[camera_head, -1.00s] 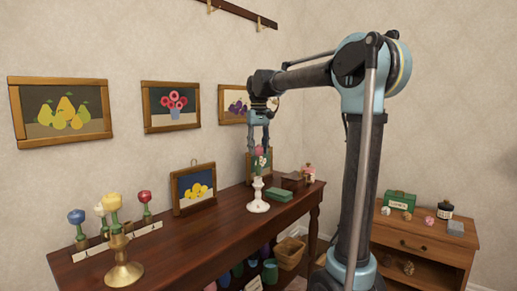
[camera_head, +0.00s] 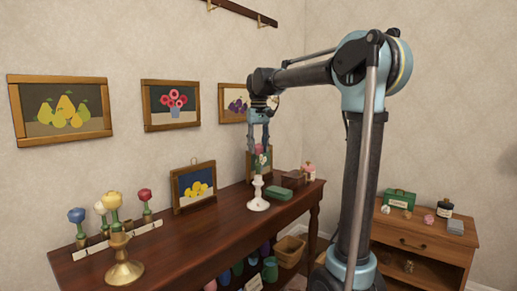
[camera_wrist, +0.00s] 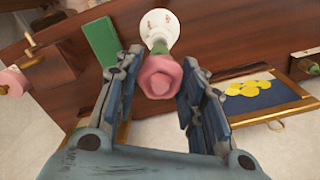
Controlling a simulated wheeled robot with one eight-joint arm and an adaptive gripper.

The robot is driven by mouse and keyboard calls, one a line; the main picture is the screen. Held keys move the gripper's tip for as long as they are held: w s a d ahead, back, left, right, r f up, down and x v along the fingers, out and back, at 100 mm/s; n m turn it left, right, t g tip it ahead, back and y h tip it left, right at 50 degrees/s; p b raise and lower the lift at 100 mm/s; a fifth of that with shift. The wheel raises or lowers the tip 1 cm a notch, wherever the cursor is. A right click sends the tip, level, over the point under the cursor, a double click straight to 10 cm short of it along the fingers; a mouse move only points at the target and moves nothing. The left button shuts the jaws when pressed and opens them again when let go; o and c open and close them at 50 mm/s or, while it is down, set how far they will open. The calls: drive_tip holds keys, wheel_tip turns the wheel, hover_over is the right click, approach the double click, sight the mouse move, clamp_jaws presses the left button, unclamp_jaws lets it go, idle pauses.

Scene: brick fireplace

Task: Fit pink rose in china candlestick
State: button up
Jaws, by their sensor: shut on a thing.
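The pink rose (camera_head: 260,158) is upright over the white china candlestick (camera_head: 258,196) on the dark wooden table. In the wrist view the pink bloom (camera_wrist: 160,77) sits between the fingers, with the green stem below it and the candlestick's white, patterned base (camera_wrist: 158,22) beyond. My gripper (camera_head: 260,146) is shut on the rose; its fingers also show in the wrist view (camera_wrist: 158,68). The stem's lower end lines up with the candlestick's top. I cannot tell how deep it sits in the socket.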

sight(258, 153)
drive_tip(key=shift+f, duration=1.65)
idle(0.6)
drive_tip(key=o, duration=1)
wheel_tip(258, 153, up, 12)
drive_tip(key=shift+w+f, duration=0.1)
drive_tip(key=s+d+f+m+t, duration=0.1)
drive_tip(key=s+d+f+m, duration=0.1)
drive_tip(key=s+d+f, duration=1.55)
drive_tip(key=s+f, duration=0.3)
drive_tip(key=f, duration=0.2)
drive_tip(key=s+d+f+m, duration=0.1)
drive_tip(key=s+d+f, duration=0.1)
drive_tip(key=s+f, duration=0.3)
drive_tip(key=s+d+f+m+t, duration=0.1)
drive_tip(key=s+d+f, duration=0.1)
drive_tip(key=s+f, duration=0.4)
drive_tip(key=shift+d+f, duration=0.15)
drive_tip(key=shift+f, duration=1.2)
drive_tip(key=shift+d+f, duration=0.15)
drive_tip(key=shift+f, duration=1.15)
